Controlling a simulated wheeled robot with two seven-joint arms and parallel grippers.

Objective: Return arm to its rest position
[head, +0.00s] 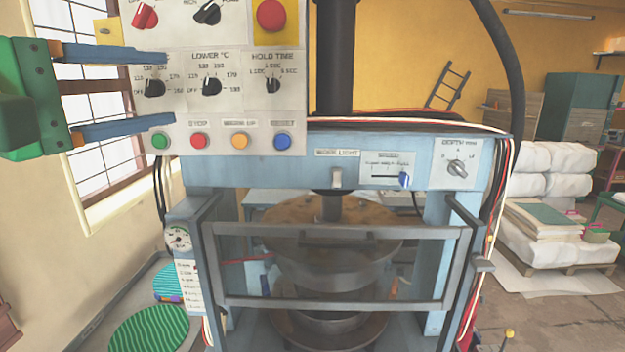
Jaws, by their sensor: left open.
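My left gripper (118,93) comes in from the left, with a green body and two blue fingers. Its fingers are spread apart with nothing between them, at the left side of the white control panel (228,110). The fingertips overlap the panel's left edge near a black knob (154,88); I cannot tell whether they touch it. The blue press (340,150) stands in the centre with its framed guard (340,304) in front of round plates (332,245). My right gripper is not in view.
The panel carries a red button (271,15), several knobs and a row of coloured buttons. A gauge (179,238) hangs on the press's left. A barred window (98,110) is at left. White sacks (545,170) sit on a pallet at right. Floor between press and pallet looks mostly free.

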